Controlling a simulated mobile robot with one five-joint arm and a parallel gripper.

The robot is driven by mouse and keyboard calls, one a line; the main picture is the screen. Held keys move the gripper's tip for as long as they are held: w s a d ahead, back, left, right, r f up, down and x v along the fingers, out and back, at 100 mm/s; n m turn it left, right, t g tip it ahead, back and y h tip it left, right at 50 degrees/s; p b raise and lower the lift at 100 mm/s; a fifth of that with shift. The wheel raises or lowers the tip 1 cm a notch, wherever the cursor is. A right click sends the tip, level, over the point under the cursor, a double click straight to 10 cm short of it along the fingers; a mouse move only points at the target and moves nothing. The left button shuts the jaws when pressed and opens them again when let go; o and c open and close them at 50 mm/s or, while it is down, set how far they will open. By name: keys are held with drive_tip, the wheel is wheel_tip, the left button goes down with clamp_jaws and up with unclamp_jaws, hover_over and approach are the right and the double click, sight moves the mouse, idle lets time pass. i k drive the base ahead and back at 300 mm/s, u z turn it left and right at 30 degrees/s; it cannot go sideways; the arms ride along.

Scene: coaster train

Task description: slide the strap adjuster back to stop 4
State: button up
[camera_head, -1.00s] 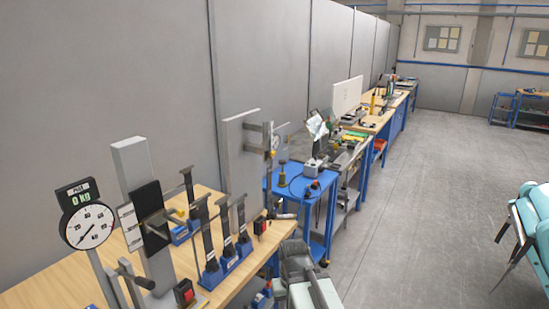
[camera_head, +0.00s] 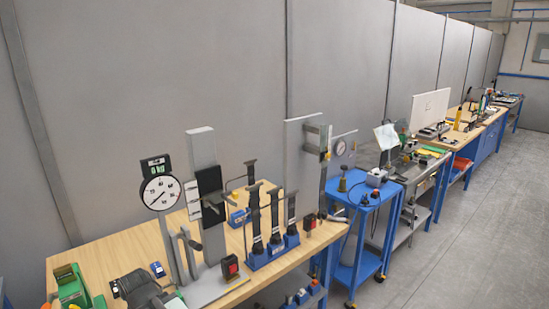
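A strap test stand rises from the near wooden bench. It has a grey upright post (camera_head: 201,148) with a black block (camera_head: 210,190) and a small lever on it. Beside it, several black straps (camera_head: 275,215) stand upright in a blue base (camera_head: 272,252). Another dark strap (camera_head: 323,185) hangs from a bracket on a grey upright panel (camera_head: 300,150) at the bench's far end. I cannot tell which of these carries the strap adjuster, and no stop numbers are legible. A dark grey part at the bottom left, apparently my gripper (camera_head: 140,289), is low and cut off; its fingers are not clear.
A round dial gauge (camera_head: 160,192) with a "0 kg" display stands left of the post. A green device (camera_head: 70,286) sits at the bench's left end. A blue cart (camera_head: 362,200) stands beyond the bench. Free floor (camera_head: 450,240) lies to the right.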

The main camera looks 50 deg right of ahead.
sight(328, 156)
drive_tip(key=u, duration=0.2)
drive_tip(key=k, duration=1.1)
drive_tip(key=z, duration=0.95)
drive_tip(key=i, duration=0.65)
